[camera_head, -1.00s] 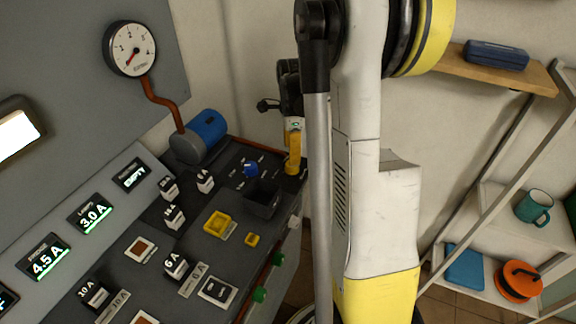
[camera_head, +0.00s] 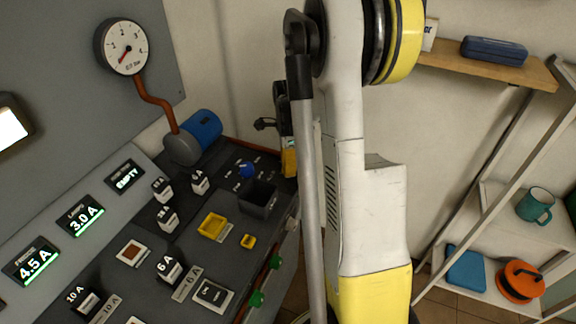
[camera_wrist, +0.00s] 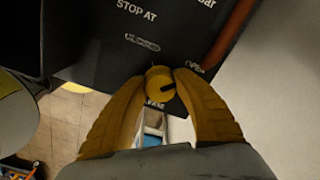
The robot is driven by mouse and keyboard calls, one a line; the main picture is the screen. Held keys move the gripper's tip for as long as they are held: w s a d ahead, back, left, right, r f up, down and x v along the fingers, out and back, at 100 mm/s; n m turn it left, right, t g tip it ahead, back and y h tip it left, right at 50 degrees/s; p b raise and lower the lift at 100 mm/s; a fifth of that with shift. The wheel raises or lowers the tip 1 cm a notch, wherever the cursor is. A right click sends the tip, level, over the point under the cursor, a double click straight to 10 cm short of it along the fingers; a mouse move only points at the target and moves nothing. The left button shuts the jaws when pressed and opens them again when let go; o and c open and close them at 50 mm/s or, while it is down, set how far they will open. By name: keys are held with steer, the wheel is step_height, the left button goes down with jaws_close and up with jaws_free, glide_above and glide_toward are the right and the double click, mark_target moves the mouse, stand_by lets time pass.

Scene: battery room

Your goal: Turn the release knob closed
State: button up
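The release knob (camera_wrist: 160,84) is a small round yellow knob with a black mark, on a dark panel in the wrist view. The mark points right, towards a small label that looks like OPEN; a label that looks like CLOSED sits above and left of the knob. My gripper (camera_wrist: 161,83) has its yellow fingertips on both sides of the knob, seemingly touching it. In the head view my gripper (camera_head: 288,160) is at the console's far right end, mostly behind my arm, and the release knob is hidden there.
A gauge (camera_head: 124,47) with a brown pipe (camera_head: 153,102) stands behind. A shelf (camera_head: 490,70) is on the right.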

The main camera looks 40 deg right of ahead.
steer(key=shift+n, duration=0.5)
steer(key=n, duration=0.3)
steer(key=shift+n, duration=0.4)
steer(key=n, duration=0.4)
steer(key=shift+s+n+p, duration=0.1)
steer(key=shift+n+p, duration=0.2)
steer(key=shift+p, duration=0.1)
steer(key=n, duration=0.4)
steer(key=shift+s+n+y, duration=0.1)
steer(key=shift+n+y, duration=0.2)
steer(key=shift+n, duration=1.9)
steer(key=o, duration=1.2)
steer(key=shift+c, duration=0.2)
steer(key=shift+d, duration=0.1)
